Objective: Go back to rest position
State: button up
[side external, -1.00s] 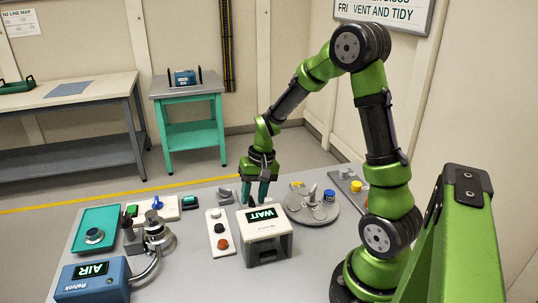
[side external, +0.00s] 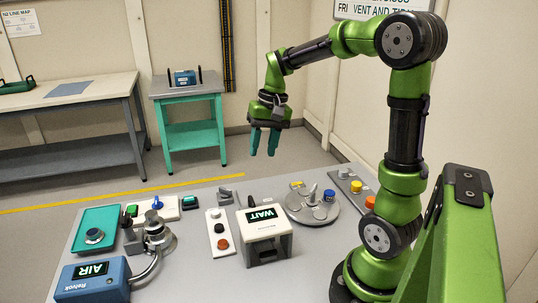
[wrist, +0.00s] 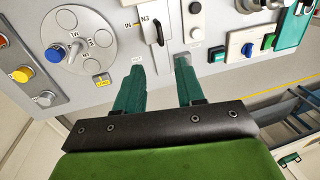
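My gripper (side external: 263,152) is raised above the far edge of the grey work table (side external: 200,272) in the side external view. Its two teal fingers point down, apart with nothing between them. In the wrist view my gripper (wrist: 160,64) also shows its fingers spread and empty. The fingertips are clear of every object. The white box with the WAIT display (side external: 266,243) stands below and nearer the camera.
The table holds a round grey plate with a blue knob (side external: 312,207), a button panel (side external: 220,232), a teal tray (side external: 82,248) and a blue AIR box (side external: 93,281). A teal-legged side table (side external: 190,135) stands behind. The air around my gripper is free.

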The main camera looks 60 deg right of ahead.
notch_tip(320, 180, up, 2)
jog(key=shift+s+d, duration=0.15)
dwell(0.3)
jog(key=s+a+n+t, duration=0.2)
jog(key=s+a, duration=0.2)
jog(key=a, duration=0.4)
jog(key=s+a+r+n+t, duration=0.1)
jog(key=s+a+n+t, duration=0.2)
jog(key=s+a, duration=0.2)
jog(key=a, duration=0.3)
jog(key=shift+a+r+t, duration=0.2)
jog(key=shift+r+t, duration=0.1)
jog(key=shift+w, duration=0.1)
dwell(0.3)
